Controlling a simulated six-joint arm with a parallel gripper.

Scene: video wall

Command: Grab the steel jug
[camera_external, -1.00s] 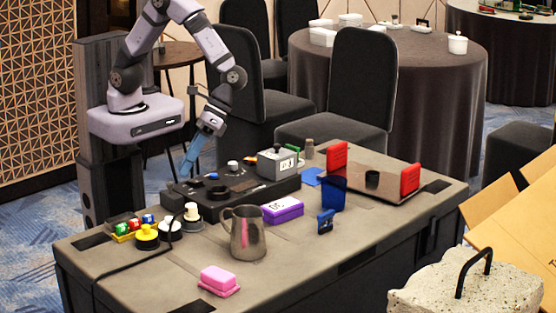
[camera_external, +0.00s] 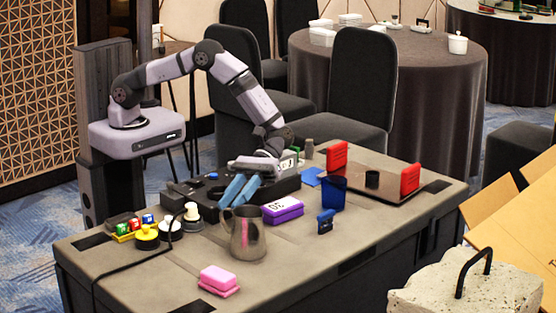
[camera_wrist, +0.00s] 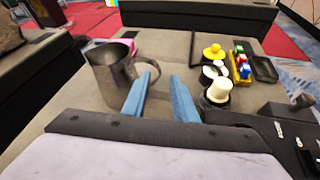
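The steel jug (camera_external: 248,236) stands upright on the grey table in the external view, with its handle toward the left. In the wrist view the jug (camera_wrist: 112,78) is left of centre, and its handle curves out to the right, just beyond the left fingertip. My gripper (camera_external: 233,192) has blue fingers and is above the table, behind and slightly left of the jug. In the wrist view my gripper (camera_wrist: 161,84) is open, with nothing between its fingers. I cannot tell exactly how far the fingertips are from the handle.
A purple box (camera_external: 283,210) lies right of the jug, and a pink block (camera_external: 218,279) lies in front. White-topped containers (camera_external: 192,217) and a yellow-topped one (camera_external: 145,236) stand to the left. A blue cup (camera_external: 333,193) is farther right. The table's front left is mostly clear.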

